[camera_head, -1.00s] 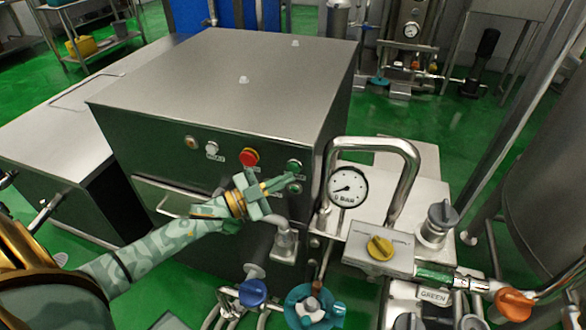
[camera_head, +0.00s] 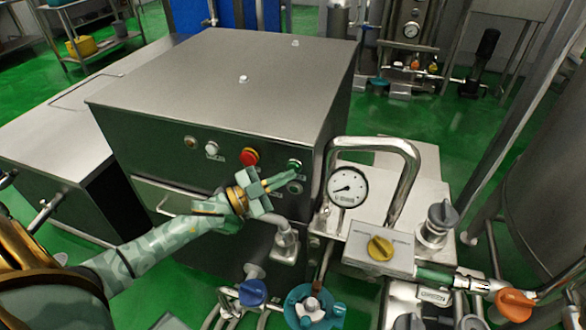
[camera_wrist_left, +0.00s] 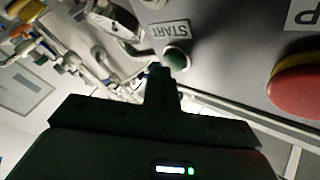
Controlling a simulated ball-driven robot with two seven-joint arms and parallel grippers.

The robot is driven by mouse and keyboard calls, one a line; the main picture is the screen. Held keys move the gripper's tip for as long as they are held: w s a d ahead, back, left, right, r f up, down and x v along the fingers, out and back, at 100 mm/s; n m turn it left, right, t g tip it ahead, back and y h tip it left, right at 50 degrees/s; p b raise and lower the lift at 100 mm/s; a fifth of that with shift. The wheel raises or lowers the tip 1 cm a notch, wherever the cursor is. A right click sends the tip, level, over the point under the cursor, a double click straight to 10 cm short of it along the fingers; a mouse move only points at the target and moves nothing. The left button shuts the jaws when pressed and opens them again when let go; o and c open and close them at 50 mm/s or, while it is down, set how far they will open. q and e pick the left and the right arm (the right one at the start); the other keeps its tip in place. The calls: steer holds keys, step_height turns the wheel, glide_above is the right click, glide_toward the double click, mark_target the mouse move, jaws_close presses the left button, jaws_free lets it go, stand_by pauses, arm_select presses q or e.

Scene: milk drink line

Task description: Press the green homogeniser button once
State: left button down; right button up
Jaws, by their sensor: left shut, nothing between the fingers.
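The green button (camera_head: 295,163) is on the upper right of the steel cabinet's front panel. In the left wrist view the green button (camera_wrist_left: 177,59) sits in a pale ring beside a START label (camera_wrist_left: 170,32). My left gripper (camera_head: 296,172) is shut and empty, with its fingertips just below the button in the head view. In the left wrist view the dark fingers (camera_wrist_left: 160,72) end close beside the button, which stays mostly visible. I cannot tell whether they touch it. My right gripper is not in view.
A red button (camera_head: 250,156) is left of the green one, and a dark round control (camera_head: 295,187) is below it. A pressure gauge (camera_head: 348,187) and a bent steel pipe (camera_head: 412,175) stand close on the right. Valves with coloured handles are below.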

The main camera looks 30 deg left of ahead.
arm_select(q)
steer(key=shift+w+a, duration=0.1)
steer(key=shift+w, duration=0.3)
steer(key=shift+s, duration=0.15)
stand_by(0.5)
steer(key=shift+s+d+p, duration=0.2)
steer(key=shift+s+p, duration=0.2)
steer(key=shift+s, duration=0.3)
steer(key=s+p, duration=0.1)
steer(key=s, duration=0.1)
steer(key=s+d+p, duration=0.1)
steer(key=s, duration=0.2)
steer(key=shift+d+p, duration=0.1)
steer(key=shift+p, duration=0.2)
steer(key=shift+w, duration=0.1)
stand_by(0.4)
